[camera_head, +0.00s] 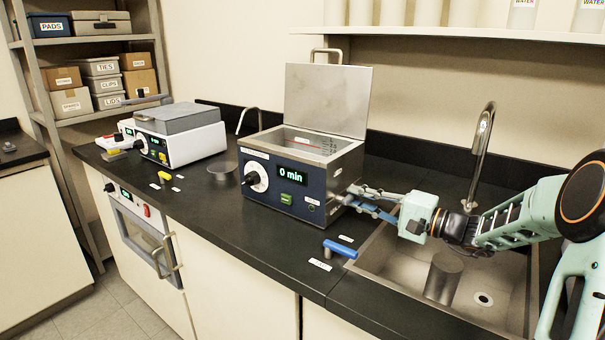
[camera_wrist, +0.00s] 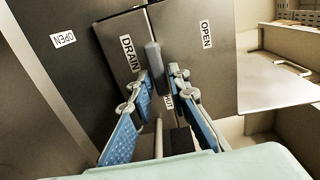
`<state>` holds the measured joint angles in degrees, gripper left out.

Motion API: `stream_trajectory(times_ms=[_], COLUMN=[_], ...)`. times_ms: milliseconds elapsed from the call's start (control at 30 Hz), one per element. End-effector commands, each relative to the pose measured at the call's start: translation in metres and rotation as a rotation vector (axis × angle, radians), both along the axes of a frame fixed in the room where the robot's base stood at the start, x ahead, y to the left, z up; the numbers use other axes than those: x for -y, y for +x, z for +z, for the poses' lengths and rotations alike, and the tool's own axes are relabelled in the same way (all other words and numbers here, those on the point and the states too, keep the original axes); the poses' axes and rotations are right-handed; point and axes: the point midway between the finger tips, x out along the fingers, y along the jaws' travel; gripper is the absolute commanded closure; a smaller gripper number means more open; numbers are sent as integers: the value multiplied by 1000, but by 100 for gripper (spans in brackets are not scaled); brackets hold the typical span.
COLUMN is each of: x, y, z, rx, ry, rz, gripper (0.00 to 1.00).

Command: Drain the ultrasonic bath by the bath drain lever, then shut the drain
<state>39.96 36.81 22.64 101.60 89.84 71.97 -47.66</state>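The ultrasonic bath (camera_head: 264,196) is a blue-fronted steel box on the counter with its lid (camera_head: 327,98) raised. Its display reads 0 min. My gripper (camera_head: 352,195) reaches in from the right to the bath's right side. In the wrist view, the grey bath drain lever (camera_wrist: 154,60) stands between the two blue fingertips of my gripper (camera_wrist: 160,72). Gaps seem to show on both sides of it, so the fingers look open around it. A DRAIN label (camera_wrist: 129,54) is left of the lever and an OPEN label (camera_wrist: 206,35) right. Another label is partly hidden by the fingers.
A sink (camera_head: 395,262) with a tall faucet (camera_head: 482,150) lies below my arm. A blue-handled lever (camera_head: 341,249) stands on the counter in front of the bath. A white instrument (camera_head: 180,135) stands to the left. The counter front left of the blue handle is mostly clear.

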Motion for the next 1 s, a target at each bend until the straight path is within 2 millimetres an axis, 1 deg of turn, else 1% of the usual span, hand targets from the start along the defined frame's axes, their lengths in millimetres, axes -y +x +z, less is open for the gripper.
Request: stream_trajectory(times_ms=[33, 100, 133, 567, 733, 1000], x=[0, 0, 0, 0, 0, -1], y=[0, 0, 0, 0, -1, -2], z=[0, 0, 0, -2, -4, 2], rx=[0, 0, 0, 10, 94, 240], ry=[0, 0, 0, -7, -63, -161], rz=[0, 0, 0, 0, 0, 1], gripper=[92, 99, 100, 100, 100, 100])
